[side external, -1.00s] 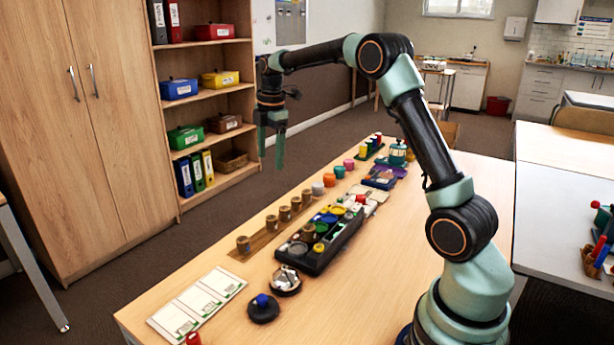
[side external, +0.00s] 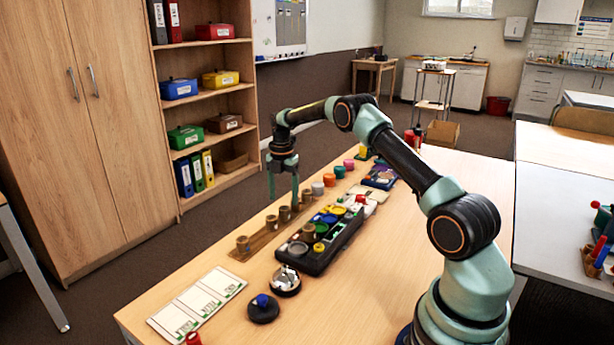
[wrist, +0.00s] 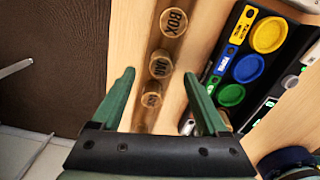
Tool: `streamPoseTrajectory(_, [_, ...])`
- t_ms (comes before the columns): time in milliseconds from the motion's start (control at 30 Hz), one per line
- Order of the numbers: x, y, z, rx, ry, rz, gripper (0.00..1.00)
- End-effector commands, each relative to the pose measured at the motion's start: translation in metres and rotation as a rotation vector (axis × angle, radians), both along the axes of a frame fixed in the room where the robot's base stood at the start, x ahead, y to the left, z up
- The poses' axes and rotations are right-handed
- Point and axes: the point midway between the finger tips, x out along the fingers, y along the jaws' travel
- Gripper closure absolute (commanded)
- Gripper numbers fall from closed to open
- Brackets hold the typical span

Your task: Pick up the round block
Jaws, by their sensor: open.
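Several round wooden blocks stand in a row on a wooden strip (side external: 255,245); the nearest round block (side external: 243,244) stands apart from the others. In the wrist view the labelled tops of three show: one reads BOX (wrist: 173,22), a middle round block (wrist: 160,64) and a lower one (wrist: 152,93) are harder to read. My gripper (side external: 283,197) is open and points down over the row. In the wrist view my gripper (wrist: 158,76) has a finger on each side of the row, with nothing held. I cannot tell the height of the fingertips above the strip.
A black tray (side external: 318,263) with coloured round pieces lies right beside the row. Coloured round pieces, such as an orange one (side external: 329,180), stand beyond it. A white card (side external: 198,302) and a dark disc with a blue knob (side external: 263,309) lie nearer.

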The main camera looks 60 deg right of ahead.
Motion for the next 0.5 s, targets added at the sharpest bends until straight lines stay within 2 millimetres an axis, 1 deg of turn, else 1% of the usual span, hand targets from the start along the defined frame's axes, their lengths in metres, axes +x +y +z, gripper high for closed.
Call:
streamPoseTrajectory(167, [-0.001, 0.000, -0.014, 0.001, 0.002, -0.001, 0.23])
streamPoseTrajectory(300, [-0.002, 0.000, -0.035, 0.001, 0.003, -0.001, 0.23])
streamPoseTrajectory(400, [-0.002, 0.000, -0.047, 0.001, 0.002, -0.001, 0.23])
streamPoseTrajectory(500, [-0.002, 0.000, -0.054, 0.000, 0.001, -0.001, 0.23])
